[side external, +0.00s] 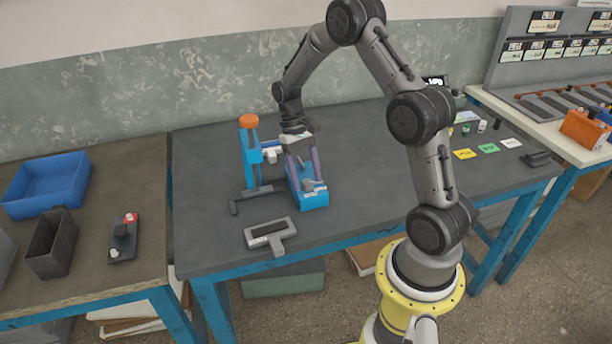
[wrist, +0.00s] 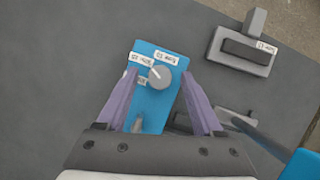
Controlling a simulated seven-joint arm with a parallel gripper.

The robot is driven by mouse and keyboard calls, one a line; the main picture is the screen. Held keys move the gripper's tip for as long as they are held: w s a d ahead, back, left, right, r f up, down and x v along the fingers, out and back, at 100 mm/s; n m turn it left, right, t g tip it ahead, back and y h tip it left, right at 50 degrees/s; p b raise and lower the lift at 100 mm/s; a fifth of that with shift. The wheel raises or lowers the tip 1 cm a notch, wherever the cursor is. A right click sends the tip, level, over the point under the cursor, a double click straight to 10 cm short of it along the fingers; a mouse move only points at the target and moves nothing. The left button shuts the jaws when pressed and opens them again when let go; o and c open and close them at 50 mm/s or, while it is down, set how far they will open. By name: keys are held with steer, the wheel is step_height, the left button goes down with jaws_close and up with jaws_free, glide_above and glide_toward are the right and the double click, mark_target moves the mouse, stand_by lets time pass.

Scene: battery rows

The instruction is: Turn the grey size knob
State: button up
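The grey size knob (wrist: 159,76) is a round dial with a pale pointer line on top of a blue box (wrist: 150,108). White labels sit around it in the wrist view. The blue box (side external: 313,199) also shows in the side view, on the dark table, with the knob partly hidden there. My gripper (wrist: 160,82) points down over the box with its purple fingers spread, one on each side of the knob, with visible gaps. In the side view my gripper (side external: 304,178) is low at the box. Whether the fingertips are level with the knob is unclear.
A blue stand with an orange top (side external: 249,121) rises close behind and left of my gripper. A grey T-shaped fixture (side external: 270,235) with a dark slot lies in front. A blue bin (side external: 47,184) is on the left table. Table right of the box is clear.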

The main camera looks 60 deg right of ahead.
steer(key=v, duration=1.4)
steer(key=shift+f, duration=0.1)
